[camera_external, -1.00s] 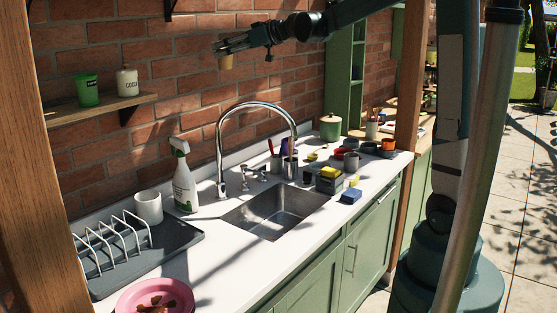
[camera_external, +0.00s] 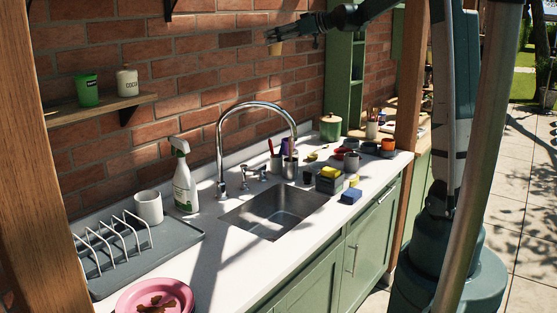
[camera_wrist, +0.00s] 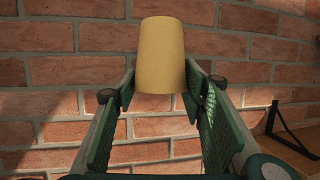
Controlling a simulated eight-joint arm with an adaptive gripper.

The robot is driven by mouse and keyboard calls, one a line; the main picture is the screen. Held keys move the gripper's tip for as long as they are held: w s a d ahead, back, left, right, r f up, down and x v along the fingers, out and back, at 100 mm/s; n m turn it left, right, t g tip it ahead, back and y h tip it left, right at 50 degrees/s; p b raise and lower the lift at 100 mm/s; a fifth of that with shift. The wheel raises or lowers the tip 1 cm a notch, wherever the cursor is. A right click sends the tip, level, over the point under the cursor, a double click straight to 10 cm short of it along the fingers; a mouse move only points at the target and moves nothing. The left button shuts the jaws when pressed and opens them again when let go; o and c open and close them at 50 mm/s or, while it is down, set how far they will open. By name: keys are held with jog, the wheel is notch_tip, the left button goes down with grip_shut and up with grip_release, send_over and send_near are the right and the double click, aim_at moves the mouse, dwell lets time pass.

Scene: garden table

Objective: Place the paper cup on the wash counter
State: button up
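The paper cup (camera_wrist: 160,55) is plain tan and sits between my fingertips in the wrist view. My gripper (camera_wrist: 158,92) is closed on the cup's sides, with one finger on each side. In the external view my gripper (camera_external: 272,36) is high in front of the brick wall, and the cup (camera_external: 275,48) hangs just under its fingertips. Both are well above the wash counter (camera_external: 207,255), a white top with a sink (camera_external: 275,212) and a curved tap (camera_external: 220,140).
A spray bottle (camera_external: 184,178), a white mug (camera_external: 148,207), a dish rack (camera_external: 112,245) and a pink plate (camera_external: 178,290) occupy the left. Sponges (camera_external: 328,182) and several cups crowd the right. A wall shelf (camera_external: 100,108) holds two containers. The strip before the rack is clear.

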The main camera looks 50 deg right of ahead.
jog(key=shift+s+d+f, duration=0.15)
jog(key=shift+s+d, duration=0.05)
jog(key=shift+d, duration=0.3)
jog(key=shift+s+d+f, duration=0.15)
jog(key=shift+d, duration=0.3)
notch_tip(320, 180, down, 39)
jog(key=shift+r, duration=0.2)
jog(key=shift+f, duration=2.95)
jog(key=shift+a+f, duration=0.1)
jog(key=shift+f, duration=1.95)
jog(key=shift+f, duration=0.2)
